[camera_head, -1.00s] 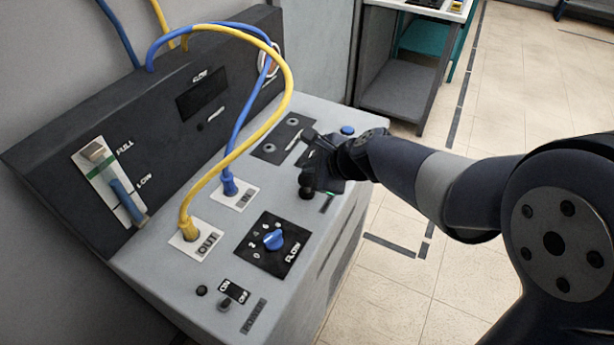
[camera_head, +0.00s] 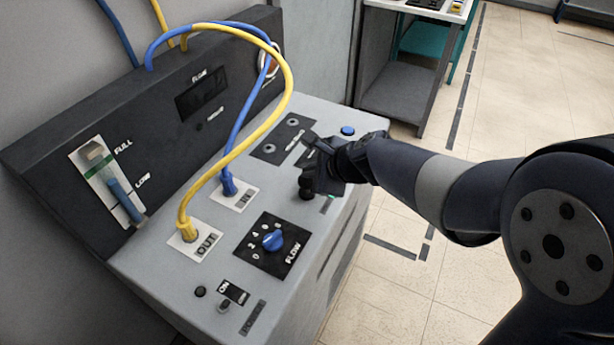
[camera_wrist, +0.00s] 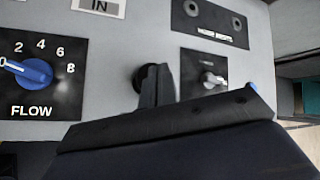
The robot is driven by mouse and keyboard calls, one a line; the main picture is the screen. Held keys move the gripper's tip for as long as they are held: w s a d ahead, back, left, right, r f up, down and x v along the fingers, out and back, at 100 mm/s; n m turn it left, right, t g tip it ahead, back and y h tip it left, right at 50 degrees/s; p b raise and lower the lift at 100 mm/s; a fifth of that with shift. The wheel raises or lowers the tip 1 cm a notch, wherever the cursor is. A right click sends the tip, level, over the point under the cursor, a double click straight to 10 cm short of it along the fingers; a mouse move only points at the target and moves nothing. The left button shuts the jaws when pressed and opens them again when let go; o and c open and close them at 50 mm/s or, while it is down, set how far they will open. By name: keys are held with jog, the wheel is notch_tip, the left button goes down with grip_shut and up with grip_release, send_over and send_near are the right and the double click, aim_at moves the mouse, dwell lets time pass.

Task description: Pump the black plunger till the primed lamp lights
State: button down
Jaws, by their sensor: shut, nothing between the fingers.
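The black plunger's round knob (camera_head: 307,194) shows at the front right of the grey console top, partly covered by my gripper (camera_head: 312,180). In the wrist view the dark round knob (camera_wrist: 139,78) is just left of my gripper fingers (camera_wrist: 157,86). The fingers are shut together with nothing between them. They overlap the knob in the picture; I cannot tell whether they touch it. The plunger's shaft is hidden. A small round lamp (camera_head: 198,127) on the dark upright panel looks dark; its label is too blurred to read surely.
The blue flow knob (camera_head: 274,240) is left of the gripper. Yellow (camera_head: 188,228) and blue (camera_head: 229,187) hoses plug into OUT and IN and arch over the console. A blue button (camera_head: 348,130) and a small switch (camera_wrist: 210,80) lie behind the gripper.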

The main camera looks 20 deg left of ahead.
aim_at(311, 181)
jog(key=shift+f+b, duration=0.9)
jog(key=shift+f, duration=0.2)
dwell(0.6)
jog(key=shift+r, duration=0.1)
jog(key=shift+r+p, duration=1.85)
jog(key=shift+r, duration=0.05)
notch_tip(311, 181, up, 5)
jog(key=p, duration=0.5)
jog(key=shift+r, duration=0.1)
jog(key=shift+f, duration=0.2)
